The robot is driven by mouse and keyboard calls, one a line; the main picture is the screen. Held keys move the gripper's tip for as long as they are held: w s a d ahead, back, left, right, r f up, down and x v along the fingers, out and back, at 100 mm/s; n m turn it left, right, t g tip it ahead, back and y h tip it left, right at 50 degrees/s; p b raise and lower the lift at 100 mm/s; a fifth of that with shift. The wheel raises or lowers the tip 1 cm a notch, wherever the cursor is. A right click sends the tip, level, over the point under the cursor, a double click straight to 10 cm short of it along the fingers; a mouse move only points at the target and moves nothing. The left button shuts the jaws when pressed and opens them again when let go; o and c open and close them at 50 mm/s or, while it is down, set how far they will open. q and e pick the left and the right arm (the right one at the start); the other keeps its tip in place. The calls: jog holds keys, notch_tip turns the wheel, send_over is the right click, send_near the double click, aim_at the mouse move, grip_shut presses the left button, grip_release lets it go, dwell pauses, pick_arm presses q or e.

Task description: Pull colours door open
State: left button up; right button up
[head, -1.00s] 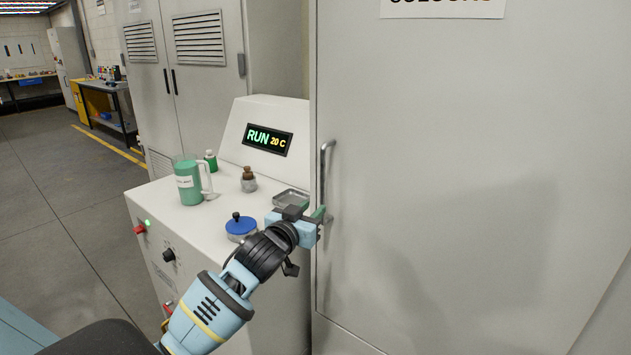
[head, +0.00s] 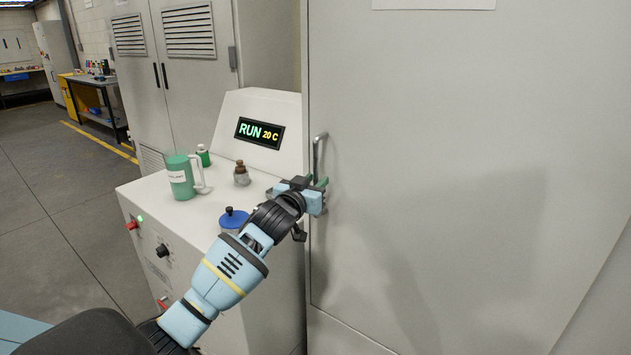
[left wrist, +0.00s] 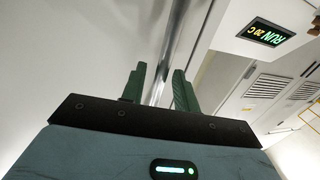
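The colours door (head: 450,190) is a large grey cabinet door on the right of the head view, and it looks closed. Its upright metal handle (head: 318,150) is near its left edge. My left gripper (head: 322,186) is at the lower part of the handle. In the left wrist view its two green fingers (left wrist: 160,88) stand apart, with the metal handle (left wrist: 160,70) showing in the gap between them. I see no clear clamping on it. The gripper hides the handle's lower end in the head view. My right gripper is not in view.
Left of the door stands a white machine with a RUN 20 C display (head: 260,133). On its top are a green jug (head: 181,178), a green bottle (head: 203,156), a brown-topped jar (head: 242,174) and a blue-lidded pot (head: 233,218). My left arm passes close to the pot.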

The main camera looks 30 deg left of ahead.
pick_arm(q)
jog(key=shift+w+a, duration=0.1)
jog(key=shift+w, duration=0.4)
grip_shut()
